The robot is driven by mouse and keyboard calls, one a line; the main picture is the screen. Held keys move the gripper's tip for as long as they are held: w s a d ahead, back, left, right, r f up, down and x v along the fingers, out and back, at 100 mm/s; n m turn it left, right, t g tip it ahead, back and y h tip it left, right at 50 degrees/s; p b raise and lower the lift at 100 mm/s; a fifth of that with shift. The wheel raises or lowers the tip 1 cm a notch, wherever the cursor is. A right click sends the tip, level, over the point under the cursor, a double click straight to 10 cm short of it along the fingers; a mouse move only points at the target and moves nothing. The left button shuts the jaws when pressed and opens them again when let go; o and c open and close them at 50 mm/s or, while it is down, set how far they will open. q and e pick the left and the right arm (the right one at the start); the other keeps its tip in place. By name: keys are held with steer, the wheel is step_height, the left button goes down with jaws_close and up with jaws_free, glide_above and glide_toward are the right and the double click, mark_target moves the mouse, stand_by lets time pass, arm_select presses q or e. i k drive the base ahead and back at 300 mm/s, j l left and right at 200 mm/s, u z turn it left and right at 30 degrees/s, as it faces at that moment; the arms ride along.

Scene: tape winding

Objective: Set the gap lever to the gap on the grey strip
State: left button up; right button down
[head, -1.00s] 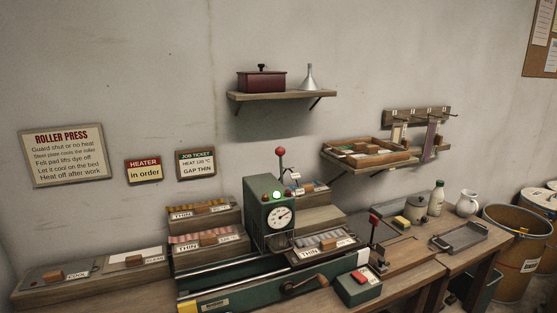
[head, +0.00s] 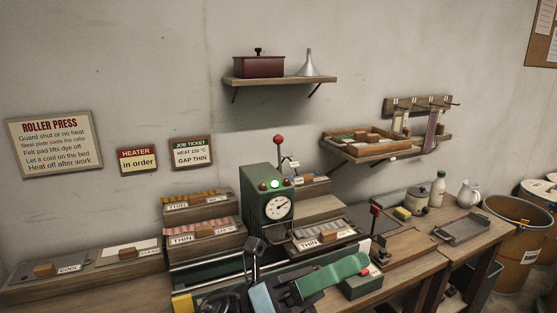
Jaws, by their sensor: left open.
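Greyish strips (head: 318,234) lie in the front right tray, whose label reads THIN. The job ticket (head: 191,152) on the wall reads heat 120 °C, gap THIN. My left gripper (head: 254,262) is open and empty, low in front of the press and well below the lever. My right gripper is not seen.
Strip trays (head: 205,245) flank the press on the left. A second red-knobbed lever (head: 375,211) stands to its right. A shelf (head: 280,81) hangs above the press. The air around the upright lever is clear.

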mark_target(277, 139)
steer(key=i, duration=1.5)
